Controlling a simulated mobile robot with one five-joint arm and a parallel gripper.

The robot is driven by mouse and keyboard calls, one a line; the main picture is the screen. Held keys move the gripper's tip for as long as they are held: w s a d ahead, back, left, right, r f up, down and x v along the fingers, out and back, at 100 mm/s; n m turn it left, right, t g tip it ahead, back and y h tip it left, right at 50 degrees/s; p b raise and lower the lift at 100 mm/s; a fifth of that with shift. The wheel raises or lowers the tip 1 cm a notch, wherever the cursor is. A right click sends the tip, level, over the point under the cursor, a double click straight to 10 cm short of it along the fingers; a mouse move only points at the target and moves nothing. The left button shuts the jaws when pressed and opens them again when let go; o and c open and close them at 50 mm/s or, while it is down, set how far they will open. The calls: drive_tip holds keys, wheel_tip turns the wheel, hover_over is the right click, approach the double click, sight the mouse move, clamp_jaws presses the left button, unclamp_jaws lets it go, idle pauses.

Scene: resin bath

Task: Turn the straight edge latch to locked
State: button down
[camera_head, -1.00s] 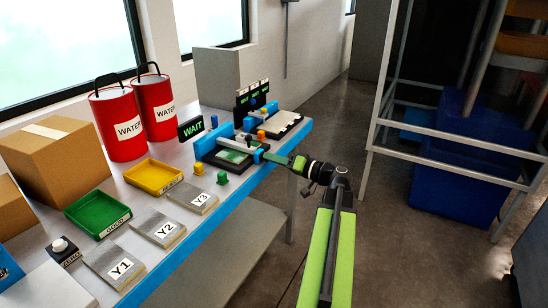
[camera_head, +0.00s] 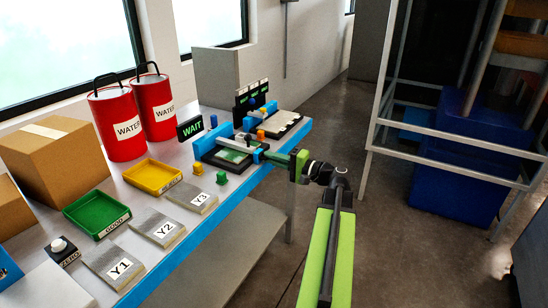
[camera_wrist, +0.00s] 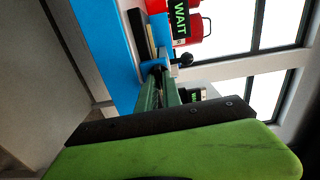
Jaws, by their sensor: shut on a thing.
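The latch (camera_head: 258,156) is a small blue piece at the near end of the straight edge (camera_head: 233,144), a pale bar lying across a dark fixture with a green plate (camera_head: 232,155). My gripper (camera_head: 268,157) reaches in from the right, with its green fingers shut on the latch. In the wrist view the gripper (camera_wrist: 158,84) has its fingers close together, against a blue part (camera_wrist: 152,67). The fingers hide much of the latch, and I cannot read a lock mark on it.
A sign reading WAIT (camera_head: 190,127) stands behind the fixture. A yellow tray (camera_head: 152,177), a green tray (camera_head: 97,214) and a yellow knob (camera_head: 198,168) with a green knob (camera_head: 222,178) are to the left. A second fixture (camera_head: 283,124) lies beyond. The floor beside the bench is open.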

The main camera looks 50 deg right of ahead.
drive_tip(key=shift+d+m, duration=0.1)
drive_tip(key=shift+m, duration=0.2)
drive_tip(key=c, duration=1.5)
unclamp_jaws()
drive_tip(key=v, duration=1.7)
drive_tip(key=shift+s, duration=0.2)
